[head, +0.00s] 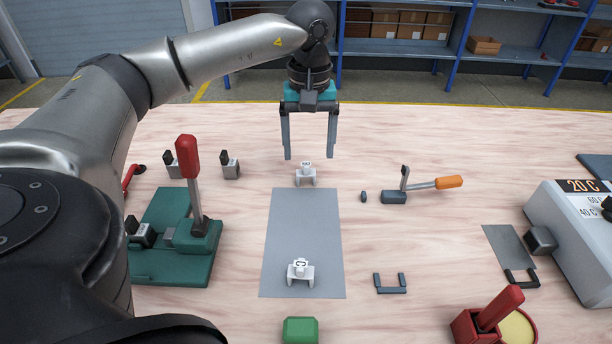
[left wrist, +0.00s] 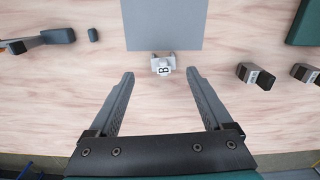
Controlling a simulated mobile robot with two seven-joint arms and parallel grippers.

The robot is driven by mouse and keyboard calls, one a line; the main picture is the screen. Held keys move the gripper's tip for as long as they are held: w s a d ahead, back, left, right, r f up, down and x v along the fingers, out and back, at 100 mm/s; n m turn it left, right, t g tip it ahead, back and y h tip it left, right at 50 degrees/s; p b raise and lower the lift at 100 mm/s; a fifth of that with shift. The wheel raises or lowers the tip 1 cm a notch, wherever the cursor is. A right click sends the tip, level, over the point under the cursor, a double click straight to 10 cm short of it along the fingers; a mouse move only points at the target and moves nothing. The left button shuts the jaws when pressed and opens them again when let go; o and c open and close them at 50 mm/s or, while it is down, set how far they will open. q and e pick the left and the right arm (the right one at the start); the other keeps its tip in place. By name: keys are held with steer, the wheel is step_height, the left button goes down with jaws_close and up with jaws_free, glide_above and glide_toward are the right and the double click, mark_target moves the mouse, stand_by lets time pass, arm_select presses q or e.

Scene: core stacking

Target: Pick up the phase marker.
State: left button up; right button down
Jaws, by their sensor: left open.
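A small white piece lettered B (left wrist: 163,68) sits on a white stand at one end of the grey mat; the head view shows it (head: 305,167) at the mat's far end. A similar white piece marked C (head: 300,268) sits on a white stand at the near end of the mat. I cannot tell from the pictures which one is the phase marker. My left gripper (head: 309,157) is open and empty, pointing down just behind and above the B piece. In the left wrist view its fingertips (left wrist: 160,74) are spread to either side of the B piece, apart from it.
The grey mat (head: 303,230) lies mid-table. A green press with a red-handled lever (head: 187,160) stands left. An orange-handled clamp (head: 395,196) and small dark peg (head: 363,197) lie right of the mat. A grey box (head: 575,240) stands far right, a red container (head: 465,328) front right.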

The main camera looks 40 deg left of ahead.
mark_target(305, 164)
arm_select(q)
steer(key=shift+f, duration=0.75)
steer(key=shift+a+f, duration=0.1)
steer(key=shift+f, duration=0.2)
steer(key=f, duration=0.1)
steer(key=f+b, duration=0.1)
steer(key=f, duration=0.1)
steer(key=shift+s+a+f+b, duration=0.1)
steer(key=shift+a+f+b, duration=0.15)
steer(key=shift+f+b, duration=0.05)
steer(key=shift+f, duration=0.5)
arm_select(e)
steer(key=shift+t, duration=0.3)
steer(key=w, duration=0.2)
steer(key=w+f, duration=0.1)
steer(key=w, duration=0.1)
steer(key=shift+w, duration=0.1)
arm_select(q)
jaws_close()
